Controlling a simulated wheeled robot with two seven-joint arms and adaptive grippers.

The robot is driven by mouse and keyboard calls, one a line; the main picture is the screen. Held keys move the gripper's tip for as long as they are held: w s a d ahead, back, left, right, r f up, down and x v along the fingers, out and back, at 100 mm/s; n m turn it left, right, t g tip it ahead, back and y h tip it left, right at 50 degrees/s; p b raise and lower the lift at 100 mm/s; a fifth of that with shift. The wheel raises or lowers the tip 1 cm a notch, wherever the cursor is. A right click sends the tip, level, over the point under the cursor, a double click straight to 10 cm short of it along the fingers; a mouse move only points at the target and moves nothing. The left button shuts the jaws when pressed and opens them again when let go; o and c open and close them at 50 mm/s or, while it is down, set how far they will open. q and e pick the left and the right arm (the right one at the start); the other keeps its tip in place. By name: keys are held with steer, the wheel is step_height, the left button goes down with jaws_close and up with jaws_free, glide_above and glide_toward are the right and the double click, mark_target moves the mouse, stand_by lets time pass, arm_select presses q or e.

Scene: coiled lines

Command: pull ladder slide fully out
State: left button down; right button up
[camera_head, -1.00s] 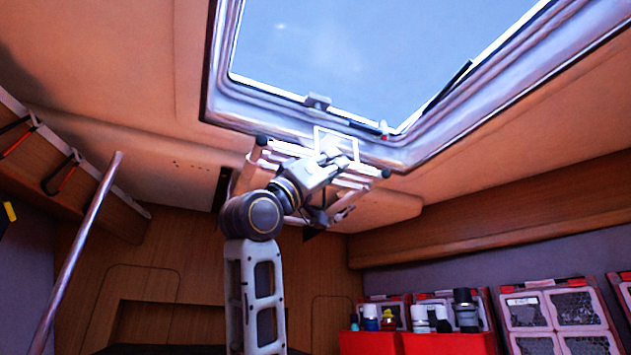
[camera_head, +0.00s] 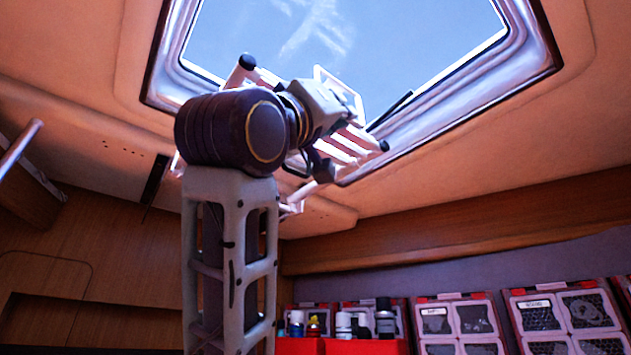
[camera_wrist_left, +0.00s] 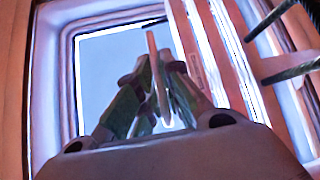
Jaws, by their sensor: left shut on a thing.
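The ladder slide (camera_head: 352,147) shows as pale bars with dark round end caps below the roof hatch, partly hidden behind my left arm. A thin white rectangular frame stands out near my gripper. My left gripper (camera_head: 345,97) is at the slide, between its two capped ends, in the head view. In the left wrist view the fingers (camera_wrist_left: 158,78) are closed on a thin, pinkish upright bar, seen against the sky. How far the slide is out cannot be told. My right gripper is not in view.
The roof hatch (camera_head: 440,110) has a thick metallic frame around a bright sky. A metal pole (camera_head: 20,147) is at the left edge. Red bins (camera_head: 365,347) with bottles and several mesh-fronted cases (camera_head: 460,325) line the lower right. The wooden wall at lower left is clear.

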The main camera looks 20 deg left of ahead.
arm_select(q)
steer(key=shift+d, duration=0.15)
steer(key=c, duration=1.6)
jaws_free()
steer(key=shift+d, duration=0.1)
steer(key=shift+o, duration=0.2)
steer(key=shift+s, duration=0.1)
steer(key=v, duration=1.2)
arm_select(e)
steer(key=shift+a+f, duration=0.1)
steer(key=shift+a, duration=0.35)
arm_select(q)
steer(key=shift+r, duration=0.1)
